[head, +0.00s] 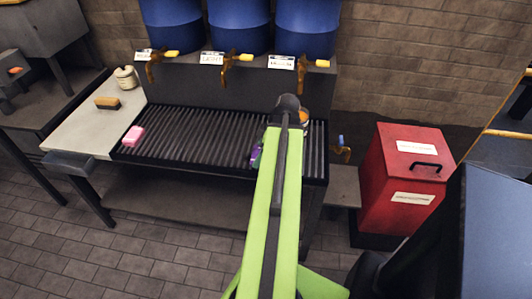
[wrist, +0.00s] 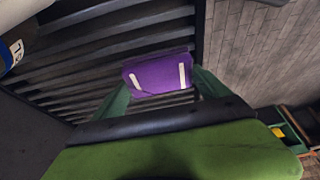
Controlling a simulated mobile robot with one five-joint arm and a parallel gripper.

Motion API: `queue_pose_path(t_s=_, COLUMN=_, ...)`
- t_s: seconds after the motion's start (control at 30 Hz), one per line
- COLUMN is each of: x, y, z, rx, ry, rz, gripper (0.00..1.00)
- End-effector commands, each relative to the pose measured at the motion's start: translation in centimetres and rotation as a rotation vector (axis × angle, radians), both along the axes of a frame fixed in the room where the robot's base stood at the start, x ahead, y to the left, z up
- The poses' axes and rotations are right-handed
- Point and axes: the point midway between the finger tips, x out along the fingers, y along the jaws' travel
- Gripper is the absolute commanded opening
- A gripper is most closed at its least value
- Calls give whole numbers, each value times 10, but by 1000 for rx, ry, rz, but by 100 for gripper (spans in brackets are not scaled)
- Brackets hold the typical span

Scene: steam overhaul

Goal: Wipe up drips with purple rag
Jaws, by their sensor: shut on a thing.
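The purple rag (wrist: 158,74) lies between the two green fingers of my gripper (wrist: 162,82) in the wrist view, and the gripper is shut on it. Two pale strips show on its face. In the head view a small part of the purple rag (head: 256,155) shows at the left of my green arm, over the right part of the slatted black grate (head: 200,135). The arm hides most of my gripper there. The slats also lie behind the rag in the wrist view (wrist: 75,60). Whether the rag touches them I cannot tell. I cannot make out any drips.
Three blue drums (head: 238,28) with brass taps stand above the grate. A pink block (head: 133,136) lies at its left end. A brush (head: 107,103) and a pale roll (head: 125,77) are on the left counter. An orange-topped can (head: 304,116) is partly behind my arm. A red bin (head: 402,175) stands right.

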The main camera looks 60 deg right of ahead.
Motion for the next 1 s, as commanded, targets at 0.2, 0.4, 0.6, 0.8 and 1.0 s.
queue_pose_path(t_s=0.2, x=4, y=1, z=0, rx=0, ry=0, rz=-1, gripper=48)
queue_pose_path(t_s=0.4, x=19, y=7, z=-2, rx=1, ry=0, rz=1, gripper=48)
queue_pose_path(t_s=0.6, x=33, y=12, z=-3, rx=0, ry=0, rz=1, gripper=48)
queue_pose_path(t_s=0.8, x=37, y=14, z=-3, rx=0, ry=-1, rz=1, gripper=48)
queue_pose_path(t_s=1.0, x=54, y=20, z=-2, rx=0, ry=-1, rz=3, gripper=48)
